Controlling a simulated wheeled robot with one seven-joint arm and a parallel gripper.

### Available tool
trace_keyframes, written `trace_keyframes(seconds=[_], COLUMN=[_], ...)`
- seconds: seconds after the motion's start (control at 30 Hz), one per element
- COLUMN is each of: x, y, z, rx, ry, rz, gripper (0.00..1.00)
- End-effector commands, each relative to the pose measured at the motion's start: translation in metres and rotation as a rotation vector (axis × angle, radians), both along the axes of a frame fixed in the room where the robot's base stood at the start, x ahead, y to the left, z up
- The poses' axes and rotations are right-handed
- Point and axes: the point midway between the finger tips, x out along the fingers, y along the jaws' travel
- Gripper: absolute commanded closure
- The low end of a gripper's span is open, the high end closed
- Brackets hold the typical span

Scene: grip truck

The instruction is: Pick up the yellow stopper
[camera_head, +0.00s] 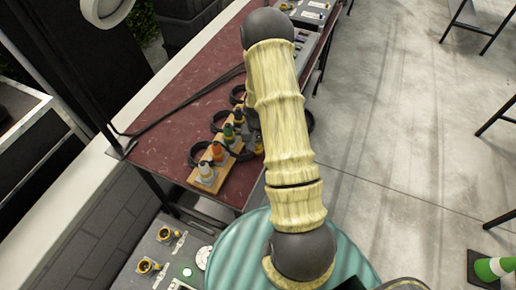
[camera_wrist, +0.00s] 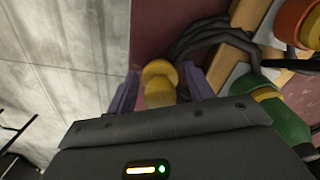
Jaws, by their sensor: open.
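The yellow stopper (camera_wrist: 158,92), with a rounded top and a narrower waist, shows in the wrist view between the two purple fingers of my gripper (camera_wrist: 159,88). The fingers stand apart, one on each side of it, with a visible gap at the right finger. I cannot tell whether the left finger touches it. Its lower end is hidden by the gripper body. In the head view my arm hides most of the gripper, and a small yellow piece shows just left of the arm.
A wooden rack (camera_head: 237,158) on the dark red table (camera_head: 160,138) carries white, orange (camera_head: 218,152) and green (camera_head: 229,132) stoppers. The green stopper (camera_wrist: 289,124) is close to the right of my gripper. Black cable loops (camera_wrist: 205,38) lie beside the rack.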

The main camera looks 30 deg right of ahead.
Motion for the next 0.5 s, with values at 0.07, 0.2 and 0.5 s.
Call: trace_keyframes(seconds=[0.07,0.2,0.5], x=[0.0000,0.0000,0.0000], y=[0.0000,0.0000,0.0000], z=[0.0000,0.0002,0.0003], rx=[0.000,0.000,0.000], ry=[0.000,0.000,0.000], rz=[0.000,0.000,0.000], gripper=[0.48,0.48,0.83])
